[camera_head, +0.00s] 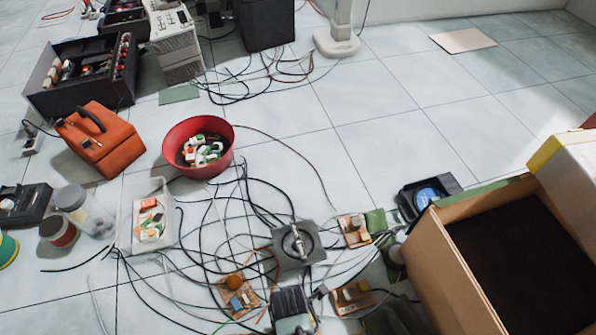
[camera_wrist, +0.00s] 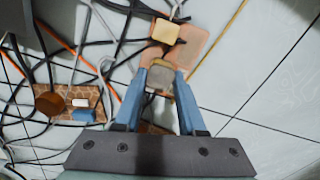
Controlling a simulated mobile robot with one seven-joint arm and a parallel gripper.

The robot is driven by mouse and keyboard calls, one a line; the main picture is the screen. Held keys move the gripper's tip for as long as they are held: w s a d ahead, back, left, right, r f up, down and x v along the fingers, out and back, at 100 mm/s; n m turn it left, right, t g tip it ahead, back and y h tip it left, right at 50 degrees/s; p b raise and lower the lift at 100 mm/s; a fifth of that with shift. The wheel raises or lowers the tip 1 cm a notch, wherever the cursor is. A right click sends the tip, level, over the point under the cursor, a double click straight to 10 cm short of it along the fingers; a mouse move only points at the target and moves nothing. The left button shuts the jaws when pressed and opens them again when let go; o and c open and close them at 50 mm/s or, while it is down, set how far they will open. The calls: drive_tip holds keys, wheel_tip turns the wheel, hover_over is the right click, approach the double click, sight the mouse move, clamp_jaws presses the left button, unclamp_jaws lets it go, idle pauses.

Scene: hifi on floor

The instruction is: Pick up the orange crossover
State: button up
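In the wrist view my gripper (camera_wrist: 163,78) points down with its two blue fingers apart. A small grey block (camera_wrist: 160,75) shows between the fingertips; I cannot tell if they touch it. Just beyond is an orange-pink board (camera_wrist: 190,45) with a cream block on it, probably the orange crossover. A second, brown board (camera_wrist: 72,103) with a brown cylinder and white and blue parts lies left of the fingers. In the head view, small brown boards lie at the lower centre (camera_head: 236,297), at the right (camera_head: 355,230) and at the lower right (camera_head: 352,298). I cannot clearly pick out my fingers there.
Tangled cables (camera_head: 205,225) run over the tiled floor around the boards. A grey square device (camera_head: 300,246) and an open cardboard box (camera_head: 425,255) stand nearby. A red bowl (camera_head: 178,132) and an orange case (camera_head: 110,145) are further back.

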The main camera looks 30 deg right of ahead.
clamp_jaws()
drive_tip(key=shift+r, duration=0.1)
